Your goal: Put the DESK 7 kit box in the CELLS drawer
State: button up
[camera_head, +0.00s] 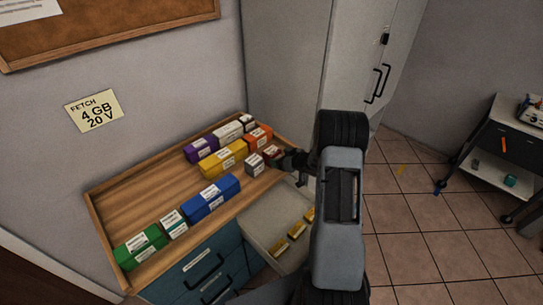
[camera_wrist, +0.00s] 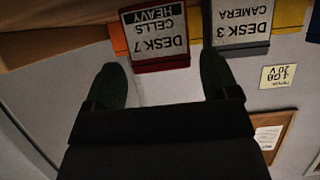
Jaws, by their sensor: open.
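The DESK 7 kit box (camera_wrist: 160,65) is dark red, with an upside-down label in the wrist view reading DESK 7, CELLS, HEAVY. In the head view a small dark red box (camera_head: 273,152) stands on the wooden top, right by my gripper (camera_head: 287,160). In the wrist view my gripper (camera_wrist: 162,80) is open and empty, with the DESK 7 box just beyond and between its fingertips. An open drawer (camera_head: 262,214) below the top holds several yellow pieces. Its label does not show, so I cannot tell whether it is the CELLS drawer.
The grey DESK 3 CAMERA box (camera_wrist: 243,48) stands close beside the DESK 7 box. Yellow (camera_head: 223,159), blue (camera_head: 210,199), green (camera_head: 140,246), purple (camera_head: 201,147) and orange (camera_head: 259,135) boxes share the top. A wall note (camera_head: 94,111) reads FETCH 4 GB 20 V.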

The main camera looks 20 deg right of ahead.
aim_at(272, 155)
jog(key=shift+p+x, duration=0.85)
jog(key=shift+x, duration=2.25)
jog(key=shift+w, duration=0.1)
jog(key=shift+r, duration=0.1)
jog(key=c, duration=0.9)
jog(key=shift+c, duration=0.2)
